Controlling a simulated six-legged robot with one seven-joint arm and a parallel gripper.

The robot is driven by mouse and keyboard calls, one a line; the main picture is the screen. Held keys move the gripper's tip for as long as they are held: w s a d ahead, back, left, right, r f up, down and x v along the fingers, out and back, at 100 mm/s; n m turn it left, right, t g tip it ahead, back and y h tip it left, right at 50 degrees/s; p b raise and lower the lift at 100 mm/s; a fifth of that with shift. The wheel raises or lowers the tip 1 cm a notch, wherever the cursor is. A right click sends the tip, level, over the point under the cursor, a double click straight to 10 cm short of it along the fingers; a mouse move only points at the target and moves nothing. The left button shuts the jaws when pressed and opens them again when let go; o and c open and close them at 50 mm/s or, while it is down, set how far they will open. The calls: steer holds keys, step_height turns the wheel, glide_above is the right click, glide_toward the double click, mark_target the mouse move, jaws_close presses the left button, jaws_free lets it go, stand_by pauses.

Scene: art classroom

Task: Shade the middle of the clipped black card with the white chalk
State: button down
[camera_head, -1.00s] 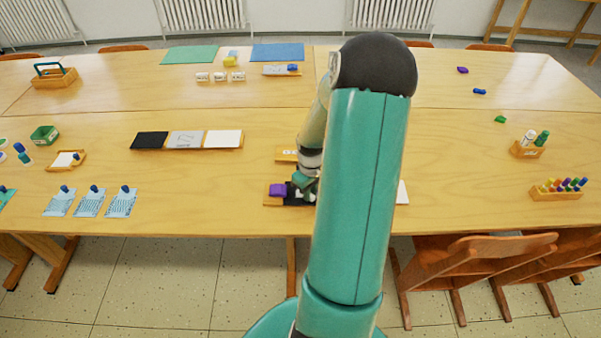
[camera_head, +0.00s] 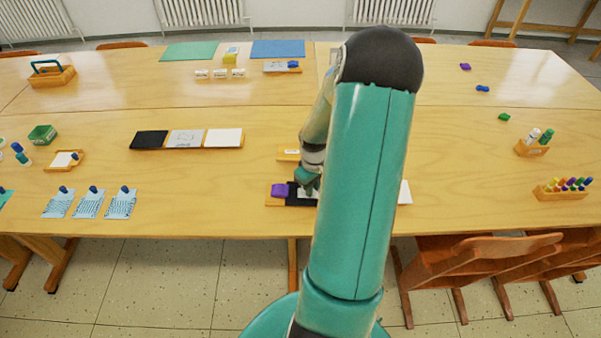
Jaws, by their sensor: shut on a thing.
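The clipped black card (camera_head: 291,200) lies near the front edge of the table, on a wooden board (camera_head: 274,201) with a purple clip (camera_head: 279,190) at its left end. A pale whitish patch shows on the card beneath my gripper. My gripper (camera_head: 308,190) points down over the middle of the card, with its jaws shut. The white chalk is too small and too hidden to make out between the fingers. My arm covers the right part of the board.
A small wooden tray (camera_head: 288,155) lies just behind the board. A white sheet (camera_head: 405,192) shows right of my arm. A row of black, grey and white cards (camera_head: 187,139) lies to the left. Marker holders (camera_head: 560,190) stand at right.

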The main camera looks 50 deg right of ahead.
mark_target(302, 194)
steer(key=shift+w+a, duration=1)
steer(key=shift+w, duration=0.1)
steer(key=shift+w+a, duration=0.1)
steer(key=shift+w, duration=0.05)
